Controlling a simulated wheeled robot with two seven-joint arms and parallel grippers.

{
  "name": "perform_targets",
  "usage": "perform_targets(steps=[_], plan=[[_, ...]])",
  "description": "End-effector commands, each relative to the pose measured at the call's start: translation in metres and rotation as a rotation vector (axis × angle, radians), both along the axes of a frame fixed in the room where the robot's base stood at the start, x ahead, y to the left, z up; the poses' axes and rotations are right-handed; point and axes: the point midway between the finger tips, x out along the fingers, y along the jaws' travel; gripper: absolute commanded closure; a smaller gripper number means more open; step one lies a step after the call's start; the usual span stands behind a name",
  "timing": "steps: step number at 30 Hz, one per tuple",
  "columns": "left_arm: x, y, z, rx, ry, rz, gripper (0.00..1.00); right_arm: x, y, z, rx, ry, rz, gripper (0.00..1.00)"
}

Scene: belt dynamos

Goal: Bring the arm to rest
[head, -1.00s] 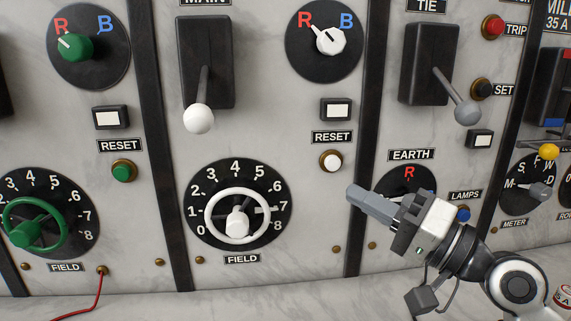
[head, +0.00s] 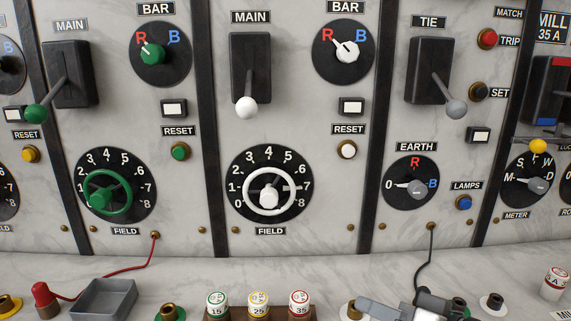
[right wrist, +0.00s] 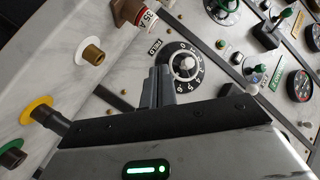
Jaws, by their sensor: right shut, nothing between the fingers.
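My right gripper (head: 362,305) is at the bottom edge of the head view, low in front of the panel over the bench ledge. Its fingers are shut together with nothing between them, and they point left. Most of my right arm is cut off by the frame's lower edge. In the right wrist view the closed grey fingertips (right wrist: 157,80) show near a black dial with a white handwheel (right wrist: 184,66), apparently apart from it. My left gripper is in neither view.
The marble panel carries a white MAIN lever (head: 247,105), a white FIELD wheel (head: 269,212) and an EARTH knob (head: 418,189). Several coloured fuses, including a red-topped one (head: 299,299), stand along the ledge near my gripper. A grey tray (head: 105,297) sits lower left. A black cable (head: 431,250) hangs nearby.

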Motion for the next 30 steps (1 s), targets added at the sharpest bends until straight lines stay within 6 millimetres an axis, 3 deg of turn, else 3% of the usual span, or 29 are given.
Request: perform_targets(steps=[6,9,15,23,30], plan=[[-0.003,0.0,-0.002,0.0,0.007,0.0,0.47,-0.052,-0.011,-0.096,-0.362,0.18,-0.016,1.0],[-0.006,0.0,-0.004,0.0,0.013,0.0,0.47,-0.08,-0.022,-0.129,-0.516,0.268,-0.016,1.0],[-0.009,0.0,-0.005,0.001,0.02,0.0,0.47,-0.131,-0.046,-0.169,-0.744,0.431,-0.007,1.0],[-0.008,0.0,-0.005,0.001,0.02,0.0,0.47,-0.193,-0.074,-0.195,-0.96,0.627,0.014,1.0],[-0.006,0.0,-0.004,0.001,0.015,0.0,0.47,-0.162,-0.059,-0.217,-0.912,0.463,-0.021,1.0]])
